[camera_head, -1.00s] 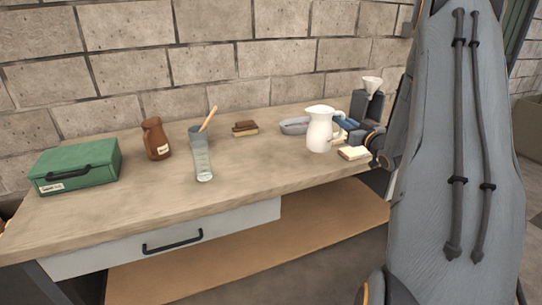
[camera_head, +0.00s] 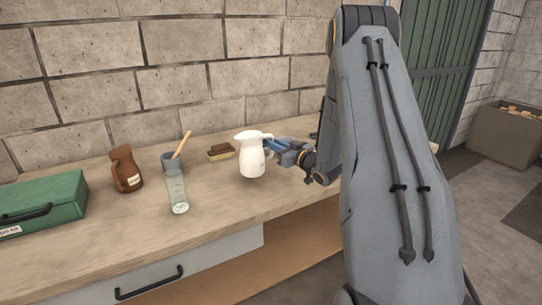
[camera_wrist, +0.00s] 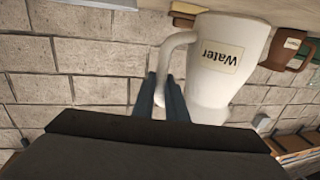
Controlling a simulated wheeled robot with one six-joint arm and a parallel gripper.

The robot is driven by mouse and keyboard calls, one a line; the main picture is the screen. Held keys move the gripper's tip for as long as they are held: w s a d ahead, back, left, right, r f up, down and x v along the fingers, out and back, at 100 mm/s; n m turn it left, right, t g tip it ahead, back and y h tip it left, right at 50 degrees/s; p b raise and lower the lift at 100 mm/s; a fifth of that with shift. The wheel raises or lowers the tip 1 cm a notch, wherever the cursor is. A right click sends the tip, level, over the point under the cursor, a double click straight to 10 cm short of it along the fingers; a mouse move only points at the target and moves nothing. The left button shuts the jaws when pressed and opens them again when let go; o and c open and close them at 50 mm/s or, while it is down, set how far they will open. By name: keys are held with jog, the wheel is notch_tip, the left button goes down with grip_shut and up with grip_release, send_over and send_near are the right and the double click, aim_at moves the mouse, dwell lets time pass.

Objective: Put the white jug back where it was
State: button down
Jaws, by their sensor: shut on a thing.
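The white jug (camera_head: 253,158) is upright at the middle of the bench in the head view, with its spout and body clear of my arm. It also shows in the wrist view (camera_wrist: 215,90), tilted in the picture, with a label reading "Water" and its handle towards my fingers. My gripper (camera_head: 287,152) comes from the right and is shut on the jug's handle. Its two dark blue fingers (camera_wrist: 163,92) show at the handle in the wrist view. I cannot tell whether the jug's base touches the bench.
On the wooden bench (camera_head: 225,215) stand a green box (camera_head: 45,205), a brown jug (camera_head: 126,170), a clear bottle (camera_head: 178,194), a grey cup with a wooden stick (camera_head: 172,163) and a brown brush-like block (camera_head: 221,151). A block wall (camera_head: 180,70) closes the back. Bare bench lies in front of the jug.

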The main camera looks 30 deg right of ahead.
aim_at(273, 154)
jog(key=shift+f+p, duration=0.6)
jog(key=shift+f, duration=1.65)
jog(key=shift+f, duration=0.15)
jog(key=c, duration=1.8)
grip_release()
jog(key=shift+o, duration=0.2)
